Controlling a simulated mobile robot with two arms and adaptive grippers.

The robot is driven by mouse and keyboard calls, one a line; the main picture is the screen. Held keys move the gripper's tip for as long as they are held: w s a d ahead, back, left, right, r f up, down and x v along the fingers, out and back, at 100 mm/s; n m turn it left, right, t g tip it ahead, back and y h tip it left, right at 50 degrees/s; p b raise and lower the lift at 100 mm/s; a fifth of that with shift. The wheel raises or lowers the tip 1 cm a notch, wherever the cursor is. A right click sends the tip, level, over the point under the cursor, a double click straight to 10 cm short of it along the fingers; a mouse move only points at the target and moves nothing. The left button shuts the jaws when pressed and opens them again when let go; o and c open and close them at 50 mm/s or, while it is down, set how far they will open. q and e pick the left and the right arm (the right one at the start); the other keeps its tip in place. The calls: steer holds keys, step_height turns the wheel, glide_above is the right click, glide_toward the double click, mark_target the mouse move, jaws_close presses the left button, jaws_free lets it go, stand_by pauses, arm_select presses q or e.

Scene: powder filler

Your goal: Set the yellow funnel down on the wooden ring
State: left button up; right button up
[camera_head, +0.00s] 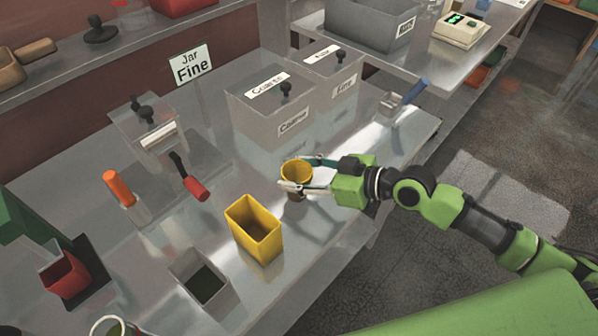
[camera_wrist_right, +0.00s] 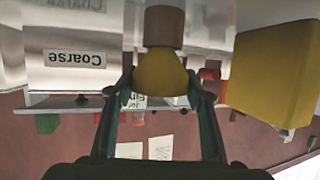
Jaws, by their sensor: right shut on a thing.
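The yellow funnel (camera_head: 297,170) is held upright between the two fingers of my right gripper (camera_head: 299,175), above the steel table. In the right wrist view, which is upside down, the funnel (camera_wrist_right: 161,72) sits between the fingertips of the right gripper (camera_wrist_right: 161,80). The brown wooden ring (camera_wrist_right: 164,27) is directly below the funnel there, in line with it, and its edge meets the funnel's narrow part. I cannot tell whether they touch. In the head view the ring is mostly hidden under the funnel and fingers. My left gripper is not in view.
A blue-handled scoop (camera_head: 412,92) lies at right.

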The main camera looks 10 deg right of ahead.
stand_by(0.4)
steer(key=o, duration=1.2)
steer(key=v, duration=0.5)
steer(key=shift+s+d, duration=0.3)
steer(key=shift+v, duration=0.9)
steer(key=shift+r, duration=0.1)
